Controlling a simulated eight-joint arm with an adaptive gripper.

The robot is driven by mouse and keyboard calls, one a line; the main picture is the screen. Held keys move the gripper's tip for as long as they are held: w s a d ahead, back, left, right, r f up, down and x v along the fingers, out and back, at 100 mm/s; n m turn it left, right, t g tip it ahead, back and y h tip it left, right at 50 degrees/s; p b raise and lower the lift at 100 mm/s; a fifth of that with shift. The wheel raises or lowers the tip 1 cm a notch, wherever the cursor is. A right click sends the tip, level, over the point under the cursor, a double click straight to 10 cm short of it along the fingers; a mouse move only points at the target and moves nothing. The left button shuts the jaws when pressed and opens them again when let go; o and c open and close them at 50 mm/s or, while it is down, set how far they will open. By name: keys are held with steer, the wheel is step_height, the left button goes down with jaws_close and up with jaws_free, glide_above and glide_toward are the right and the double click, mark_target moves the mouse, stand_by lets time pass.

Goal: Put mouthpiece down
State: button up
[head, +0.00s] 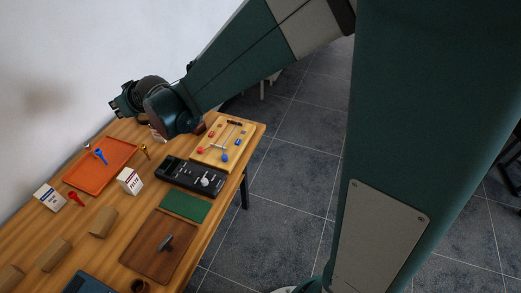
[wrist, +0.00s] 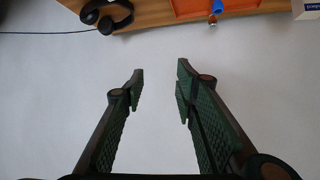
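My gripper (wrist: 160,72) is open, with nothing between its two green-padded fingers in the wrist view. In the head view my gripper (head: 116,105) is raised above the far side of the table, close to the white wall. A small blue mouthpiece-like piece (head: 100,155) is at the orange tray (head: 84,183); a blue piece (wrist: 217,7) also shows at the top edge of the wrist view. A red piece (head: 75,198) of similar shape lies beside the tray. A yellow one (head: 145,151) is near the tray's right corner. I cannot tell which is the task's mouthpiece.
Two white boxes (head: 130,181) (head: 50,197), wooden blocks (head: 103,222), a black device (head: 192,176), a green mat (head: 186,206), a brown board (head: 150,256) and a light wooden board (head: 212,158) crowd the table. Black headphones (wrist: 108,14) lie near the tray.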

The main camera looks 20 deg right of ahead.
steer(key=s+d+r+m+h, duration=0.15)
steer(key=s+d+r, duration=0.25)
steer(key=s+d, duration=0.6)
steer(key=s+d+f+m+g+h, duration=0.1)
steer(key=s+d+f+m+h, duration=0.1)
steer(key=s+d, duration=1)
steer(key=s+d+f+m+g+h, duration=0.2)
steer(key=s+d, duration=1.1)
steer(key=s, duration=0.3)
steer(key=shift+o, duration=0.5)
steer(key=shift+w, duration=0.1)
steer(key=w+a+f+n+t+y+b, duration=0.1)
steer(key=w+a+f, duration=0.1)
steer(key=w+a, duration=0.7)
steer(key=w+a+f+n+t+y+b, duration=0.1)
steer(key=w+a+f+n+t+y, duration=0.3)
steer(key=w, duration=0.8)
steer(key=w+a+f, duration=0.5)
steer(key=a+f, duration=0.1)
steer(key=a, duration=0.3)
steer(key=w+a+f+y+b, duration=0.1)
steer(key=w+a+f, duration=0.4)
steer(key=a, duration=0.5)
steer(key=shift+a+f, duration=0.2)
steer(key=shift+f, duration=0.35)
